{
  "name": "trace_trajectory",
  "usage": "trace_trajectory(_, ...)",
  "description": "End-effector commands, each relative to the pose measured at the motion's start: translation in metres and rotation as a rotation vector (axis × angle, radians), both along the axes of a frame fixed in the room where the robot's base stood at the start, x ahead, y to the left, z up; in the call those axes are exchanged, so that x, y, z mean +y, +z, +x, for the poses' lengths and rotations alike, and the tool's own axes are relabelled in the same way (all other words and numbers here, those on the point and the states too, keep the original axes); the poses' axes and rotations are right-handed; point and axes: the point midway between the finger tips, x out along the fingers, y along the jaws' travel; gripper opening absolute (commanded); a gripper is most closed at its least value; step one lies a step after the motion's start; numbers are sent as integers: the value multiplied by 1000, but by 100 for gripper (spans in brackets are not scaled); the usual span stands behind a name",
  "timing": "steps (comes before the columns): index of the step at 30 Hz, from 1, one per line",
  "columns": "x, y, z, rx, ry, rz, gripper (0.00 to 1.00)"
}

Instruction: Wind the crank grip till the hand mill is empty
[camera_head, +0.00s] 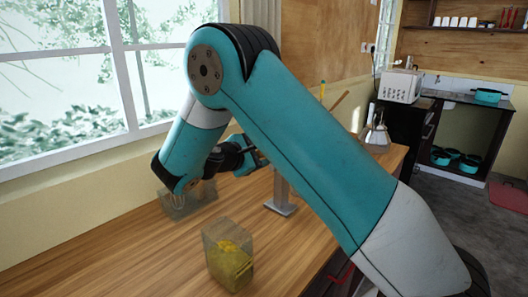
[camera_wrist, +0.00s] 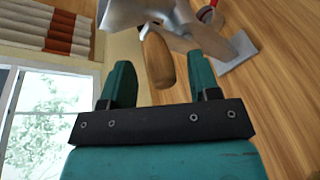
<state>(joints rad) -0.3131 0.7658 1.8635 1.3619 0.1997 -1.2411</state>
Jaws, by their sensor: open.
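The hand mill is mostly hidden behind my arm in the head view; its grey stand and square base (camera_head: 281,207) show on the wooden counter. In the wrist view its grey metal body (camera_wrist: 135,12) is at the top and its base (camera_wrist: 238,52) at the right. The wooden crank grip (camera_wrist: 159,60) points down between the two teal fingers of my gripper (camera_wrist: 161,75). The gripper is open, with gaps showing on both sides of the grip. In the head view my gripper (camera_head: 255,160) is beside the stand. The mill's inside is hidden.
A clear box with yellow contents (camera_head: 228,262) stands on the counter (camera_head: 165,262) in front. Another clear container (camera_head: 180,207) is under my wrist, near the window wall. A glass flask (camera_head: 377,134) stands farther back. The counter's left front is clear.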

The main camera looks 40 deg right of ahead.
Motion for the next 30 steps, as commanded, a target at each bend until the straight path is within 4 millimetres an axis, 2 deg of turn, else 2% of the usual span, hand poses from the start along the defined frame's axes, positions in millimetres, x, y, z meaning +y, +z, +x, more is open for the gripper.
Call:
trace_trajectory(12, -16, -5, 4, 0, -1, 0, 56)
trace_trajectory(23, -19, -6, 5, 0, 1, 0, 56)
trace_trajectory(29, -18, -6, 5, 0, 1, 1, 12)
trace_trajectory(30, -18, -6, 5, 0, 1, 1, 8)
